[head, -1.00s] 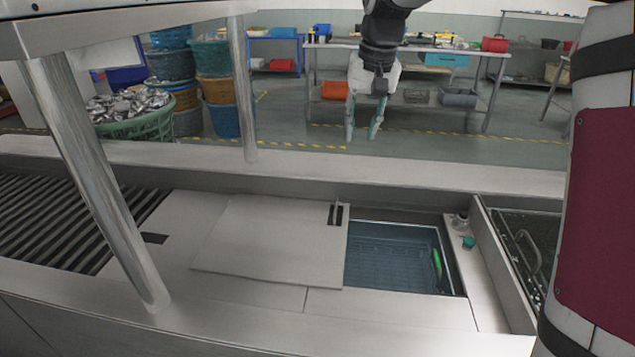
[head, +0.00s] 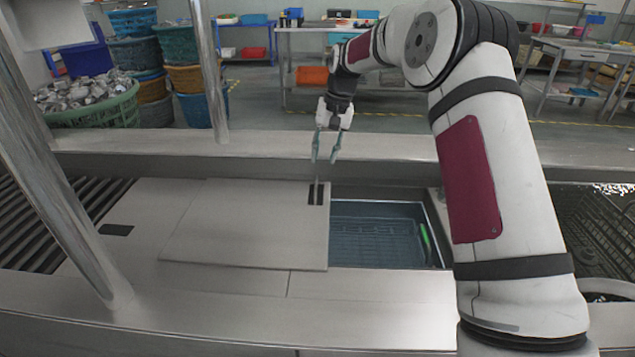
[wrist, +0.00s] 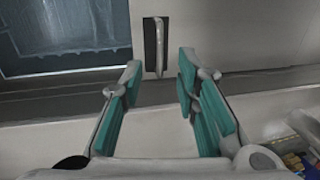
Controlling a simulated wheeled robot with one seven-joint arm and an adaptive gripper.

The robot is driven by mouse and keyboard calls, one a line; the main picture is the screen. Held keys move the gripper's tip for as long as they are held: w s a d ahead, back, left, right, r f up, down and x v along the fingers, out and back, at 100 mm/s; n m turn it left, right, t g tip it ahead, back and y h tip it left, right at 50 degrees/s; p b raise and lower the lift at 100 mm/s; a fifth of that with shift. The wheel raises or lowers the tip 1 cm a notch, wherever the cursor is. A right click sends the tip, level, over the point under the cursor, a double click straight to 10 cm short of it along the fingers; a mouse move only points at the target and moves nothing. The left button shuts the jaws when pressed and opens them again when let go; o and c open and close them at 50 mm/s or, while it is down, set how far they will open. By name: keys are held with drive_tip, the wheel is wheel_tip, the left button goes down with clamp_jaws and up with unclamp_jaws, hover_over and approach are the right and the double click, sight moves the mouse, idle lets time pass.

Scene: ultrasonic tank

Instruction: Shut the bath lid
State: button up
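The bath lid (head: 240,230) is a flat grey panel lying on the counter, left of the bath opening. It leaves the bath (head: 375,240) open, with blue water or lining and a basket showing inside. An upright bar handle (head: 317,192) stands in a dark recess near the lid's back right corner; the wrist view also shows this handle (wrist: 158,48). My gripper (head: 325,160) points down above the back of the counter, just behind the handle. Its teal fingers (wrist: 160,78) are apart with nothing between them, and the handle is ahead of the gap.
A raised ledge (head: 270,143) runs along the back of the counter. A metal post (head: 208,75) rises behind, and a thicker one stands front left. A ribbed section (head: 45,225) lies at the left. A green item (head: 426,243) is at the bath's right side.

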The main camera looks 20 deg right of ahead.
sight(316, 187)
drive_tip(key=f, duration=0.3)
drive_tip(key=a+f, duration=0.1)
drive_tip(key=f, duration=0.5)
drive_tip(key=shift+w+a+f, duration=0.15)
drive_tip(key=shift+w+a, duration=0.15)
drive_tip(key=shift+a, duration=0.1)
clamp_jaws()
